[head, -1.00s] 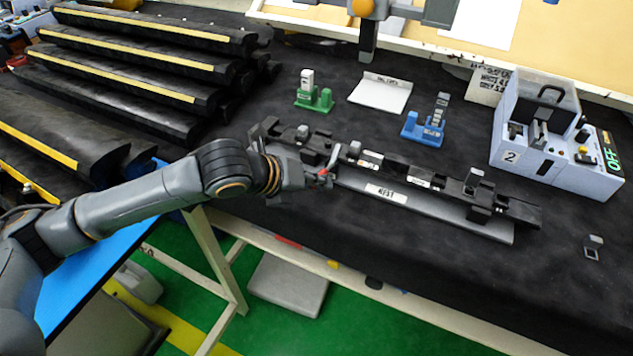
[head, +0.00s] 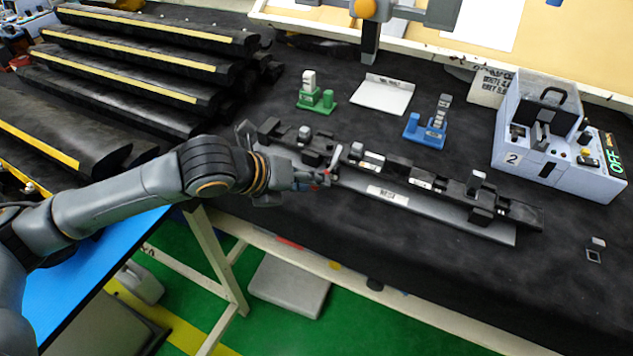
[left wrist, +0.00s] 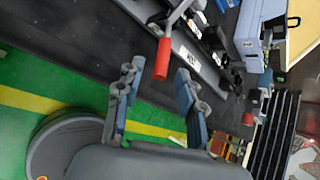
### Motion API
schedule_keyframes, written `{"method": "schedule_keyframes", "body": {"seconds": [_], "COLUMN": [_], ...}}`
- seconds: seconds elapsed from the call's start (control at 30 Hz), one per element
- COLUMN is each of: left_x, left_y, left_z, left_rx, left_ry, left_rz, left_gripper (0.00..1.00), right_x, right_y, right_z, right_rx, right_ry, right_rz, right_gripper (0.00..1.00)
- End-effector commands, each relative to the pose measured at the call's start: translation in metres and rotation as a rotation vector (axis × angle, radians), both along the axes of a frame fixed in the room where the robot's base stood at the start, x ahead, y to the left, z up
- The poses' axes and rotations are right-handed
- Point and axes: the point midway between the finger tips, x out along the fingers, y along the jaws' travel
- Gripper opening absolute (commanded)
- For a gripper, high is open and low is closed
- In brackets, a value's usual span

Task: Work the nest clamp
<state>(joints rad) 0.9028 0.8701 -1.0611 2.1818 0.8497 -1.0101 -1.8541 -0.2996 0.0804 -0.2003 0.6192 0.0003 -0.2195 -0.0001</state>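The nest (head: 455,224) is a long dark fixture with a grey front strip and a white label, lying on the black table. Its clamp has a grey metal lever and a red handle (head: 326,178) near the left part of the nest. My left gripper (head: 308,180) is at that handle. In the left wrist view the red handle (left wrist: 163,58) lies between the fingertips of the open left gripper (left wrist: 158,74), with visible gaps to both fingers. I cannot tell how deep it sits between them. My right gripper is not in view.
Behind the nest stand a green holder (head: 317,98), a white plate (head: 382,95) and a blue holder (head: 427,128). A grey box unit marked 2 (head: 540,150), its display reading OFF, stands at right. A small part (head: 595,250) lies at the right front. Dark padded racks (head: 130,70) fill the left.

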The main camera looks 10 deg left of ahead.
Motion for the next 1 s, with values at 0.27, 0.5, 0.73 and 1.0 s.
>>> {"method": "schedule_keyframes", "body": {"seconds": [0.27, 0.5, 0.73, 1.0], "left_x": [-0.032, -0.046, -0.048, -0.046], "left_y": [0.032, 0.044, 0.045, 0.047], "left_z": [0.040, 0.057, 0.059, 0.066], "left_rx": [0.002, 0.001, -0.001, -0.047], "left_ry": [-0.003, -0.001, 0.000, 0.054], "left_rz": [0.003, 0.002, 0.001, 0.071], "left_gripper": [0.38, 0.38, 0.38, 0.00], "right_x": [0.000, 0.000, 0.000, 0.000], "right_y": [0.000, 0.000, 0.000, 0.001], "right_z": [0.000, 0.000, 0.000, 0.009], "right_rx": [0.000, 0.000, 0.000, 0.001], "right_ry": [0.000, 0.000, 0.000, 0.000], "right_rz": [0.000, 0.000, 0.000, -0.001], "right_gripper": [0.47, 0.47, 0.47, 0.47]}}
